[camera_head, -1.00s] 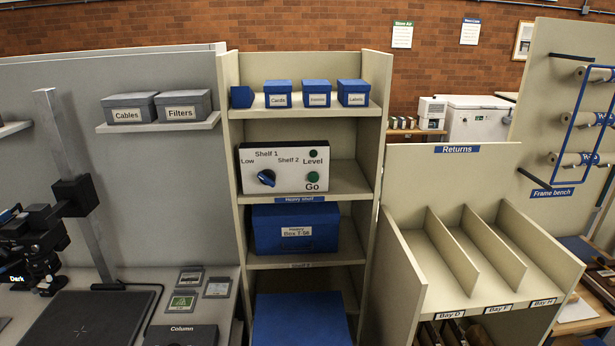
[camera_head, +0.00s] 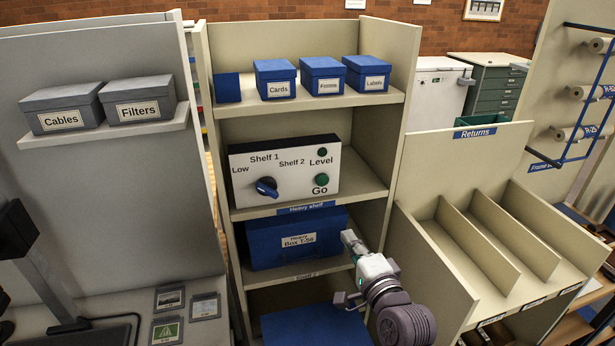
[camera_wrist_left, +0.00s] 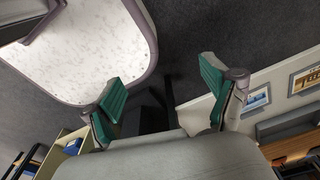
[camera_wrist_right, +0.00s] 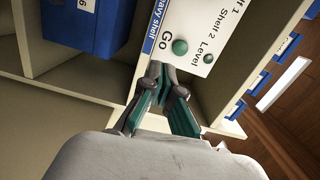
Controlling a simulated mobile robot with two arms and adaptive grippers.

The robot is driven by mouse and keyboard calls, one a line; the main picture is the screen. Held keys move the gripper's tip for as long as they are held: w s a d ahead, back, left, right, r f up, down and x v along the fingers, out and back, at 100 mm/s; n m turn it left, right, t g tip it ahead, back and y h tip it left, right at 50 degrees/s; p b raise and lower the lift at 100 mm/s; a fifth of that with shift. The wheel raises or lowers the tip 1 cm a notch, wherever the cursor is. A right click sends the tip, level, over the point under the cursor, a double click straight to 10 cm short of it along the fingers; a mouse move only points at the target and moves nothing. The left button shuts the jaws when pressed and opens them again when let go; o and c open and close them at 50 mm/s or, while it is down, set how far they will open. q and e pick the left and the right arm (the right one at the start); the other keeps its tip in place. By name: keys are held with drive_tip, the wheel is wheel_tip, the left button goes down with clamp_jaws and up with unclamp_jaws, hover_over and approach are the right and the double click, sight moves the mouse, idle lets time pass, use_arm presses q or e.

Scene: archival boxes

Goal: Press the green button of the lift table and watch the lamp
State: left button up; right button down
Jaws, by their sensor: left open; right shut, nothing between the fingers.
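The white control panel (camera_head: 284,172) stands on the shelf above the "Heavy shelf" label. It bears a blue knob (camera_head: 266,187) by "Low", a green Go button (camera_head: 321,180) and a dark round Level lamp (camera_head: 322,152), which looks unlit. My right gripper (camera_head: 345,238) is in front of the shelf unit, below and right of the panel. In the right wrist view my right gripper (camera_wrist_right: 161,72) is shut and empty, its tips pointing toward the green button (camera_wrist_right: 180,47), apparently short of it. My left gripper (camera_wrist_left: 160,85) is open and empty, away from the panel.
Blue box T-56 (camera_head: 296,238) sits on the shelf below the panel. Small blue boxes (camera_head: 322,76) line the top shelf. The Returns rack (camera_head: 418,262) stands close on the right. Grey boxes (camera_head: 140,98) are on a wall shelf at left.

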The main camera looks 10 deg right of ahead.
wheel_tip(320, 180, up, 3)
drive_tip(key=p, duration=0.4)
approach(323, 181)
drive_tip(key=shift+m+t, duration=0.3)
drive_tip(key=shift+m, duration=0.1)
drive_tip(key=w, duration=0.6)
drive_tip(key=shift+a, duration=0.25)
drive_tip(key=shift+w+a+f, duration=0.1)
drive_tip(key=shift+w, duration=0.55)
use_arm(q)
drive_tip(key=r, duration=0.4)
drive_tip(key=shift+w+a+r, duration=0.25)
drive_tip(key=shift+r, duration=0.1)
